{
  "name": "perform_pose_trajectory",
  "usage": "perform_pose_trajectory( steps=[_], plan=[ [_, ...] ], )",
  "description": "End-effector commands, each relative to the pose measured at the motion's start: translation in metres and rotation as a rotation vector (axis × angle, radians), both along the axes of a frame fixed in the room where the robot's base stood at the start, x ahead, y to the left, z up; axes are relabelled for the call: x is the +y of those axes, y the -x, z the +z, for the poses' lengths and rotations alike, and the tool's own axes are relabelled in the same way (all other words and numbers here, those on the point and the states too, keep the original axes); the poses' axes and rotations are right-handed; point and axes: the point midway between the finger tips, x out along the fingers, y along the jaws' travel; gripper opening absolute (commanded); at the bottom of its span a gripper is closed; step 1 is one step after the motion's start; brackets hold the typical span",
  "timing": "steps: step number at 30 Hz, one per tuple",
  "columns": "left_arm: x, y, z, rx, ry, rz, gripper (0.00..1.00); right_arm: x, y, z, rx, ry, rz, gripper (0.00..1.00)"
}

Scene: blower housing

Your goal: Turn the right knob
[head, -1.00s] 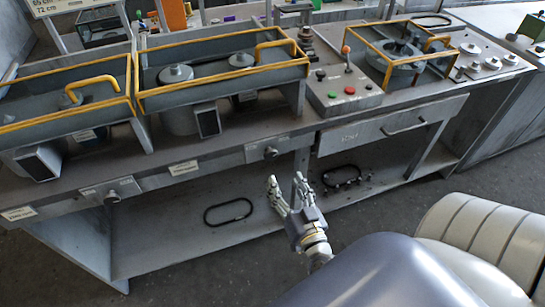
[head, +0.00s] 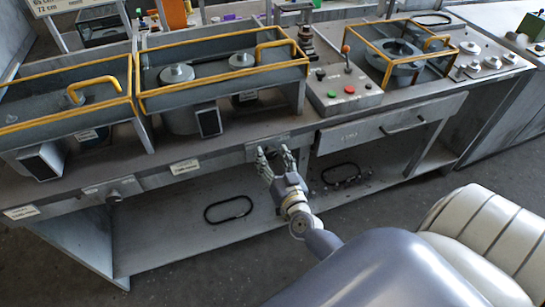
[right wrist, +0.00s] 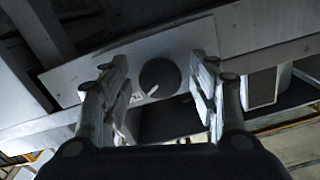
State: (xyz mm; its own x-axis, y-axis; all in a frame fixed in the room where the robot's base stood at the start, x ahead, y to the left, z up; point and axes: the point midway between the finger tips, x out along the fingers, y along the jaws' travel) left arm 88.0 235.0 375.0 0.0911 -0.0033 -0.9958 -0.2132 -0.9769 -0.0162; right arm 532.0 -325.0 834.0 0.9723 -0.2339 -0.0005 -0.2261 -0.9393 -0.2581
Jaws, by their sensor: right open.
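The right knob (right wrist: 159,77) is a dark round knob with a white pointer line, on a light panel plate (right wrist: 75,80) on the bench front. In the right wrist view it lies between the two fingers of my right gripper (right wrist: 160,90), with a gap showing on each side. In the head view my right gripper (head: 276,153) is open at this plate, its fingers hiding most of the knob. Whether the fingertips reach past the knob's face is hard to tell. My left gripper is not in view.
Another knob (head: 114,196) sits further left on the bench front. A drawer (head: 392,124) is to the right. Yellow-railed housings (head: 222,72) and a control box (head: 343,92) with buttons stand on top. Black rings (head: 228,210) lie on the lower shelf.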

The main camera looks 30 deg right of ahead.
Motion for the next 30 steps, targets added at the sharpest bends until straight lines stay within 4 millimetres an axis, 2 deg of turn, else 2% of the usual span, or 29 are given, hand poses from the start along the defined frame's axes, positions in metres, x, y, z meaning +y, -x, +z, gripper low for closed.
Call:
perform_pose_trajectory(
  steps=[2, 3, 8, 9, 20, 30],
  plan=[
    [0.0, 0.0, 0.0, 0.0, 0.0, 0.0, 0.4, 0.0, 0.0001, 0.0, 0.0, 0.0, 0.0, 0.55],
    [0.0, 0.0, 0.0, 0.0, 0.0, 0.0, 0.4, 0.0, 0.0001, 0.0, 0.0, 0.0, 0.0, 0.51],
    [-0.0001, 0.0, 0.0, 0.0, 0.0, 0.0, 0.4, 0.0, 0.0002, 0.0, 0.0, 0.0, 0.0, 0.15],
    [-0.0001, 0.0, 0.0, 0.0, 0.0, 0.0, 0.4, 0.0, 0.0002, 0.0, 0.0, 0.0, 0.0, 0.11],
    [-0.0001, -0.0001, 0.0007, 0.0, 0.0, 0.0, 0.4, 0.0, 0.0002, 0.0003, -0.01, -0.04, 0.0, 0.11],
    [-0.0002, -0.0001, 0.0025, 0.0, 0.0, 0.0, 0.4, 0.0002, 0.0001, 0.0006, -0.061, -0.255, 0.0, 0.11]
  ],
)
